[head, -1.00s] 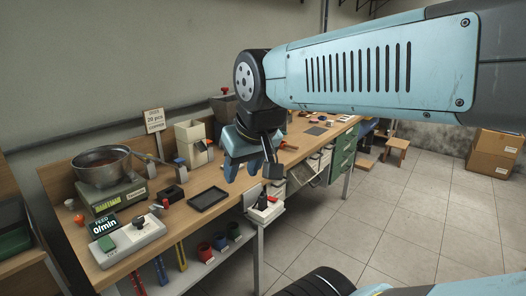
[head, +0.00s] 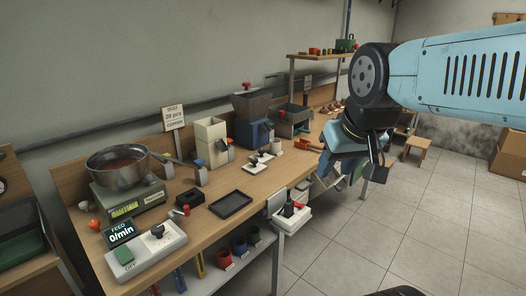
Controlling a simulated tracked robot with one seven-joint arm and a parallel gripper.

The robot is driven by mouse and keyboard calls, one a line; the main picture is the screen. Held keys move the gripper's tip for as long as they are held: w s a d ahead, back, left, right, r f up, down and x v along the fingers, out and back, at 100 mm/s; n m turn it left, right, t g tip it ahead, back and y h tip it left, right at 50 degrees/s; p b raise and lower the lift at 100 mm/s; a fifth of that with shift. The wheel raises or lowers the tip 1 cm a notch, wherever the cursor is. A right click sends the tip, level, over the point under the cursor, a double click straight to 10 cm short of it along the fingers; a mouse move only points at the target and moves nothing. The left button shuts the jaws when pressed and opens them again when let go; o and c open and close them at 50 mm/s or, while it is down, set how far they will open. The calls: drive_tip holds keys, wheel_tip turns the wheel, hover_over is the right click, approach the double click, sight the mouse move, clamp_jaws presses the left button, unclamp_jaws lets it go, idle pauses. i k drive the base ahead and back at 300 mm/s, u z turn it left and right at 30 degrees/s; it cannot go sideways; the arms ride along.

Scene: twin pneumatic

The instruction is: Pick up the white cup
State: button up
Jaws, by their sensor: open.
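My gripper (head: 340,170) hangs from the arm at the bench's front edge, fingers pointing down. It is open, with nothing seen between its fingers. I cannot tell its exact distance from the cup-like thing.
A metal pan (head: 117,168) sits on a green scale (head: 130,199) at the left. A black tray (head: 231,204), a beige bin (head: 211,141) and a dark hopper (head: 252,117) also stand on the bench.

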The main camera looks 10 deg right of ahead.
sight(275, 144)
drive_tip(key=z, duration=0.4)
drive_tip(key=i, duration=1.05)
drive_tip(key=u, duration=0.4)
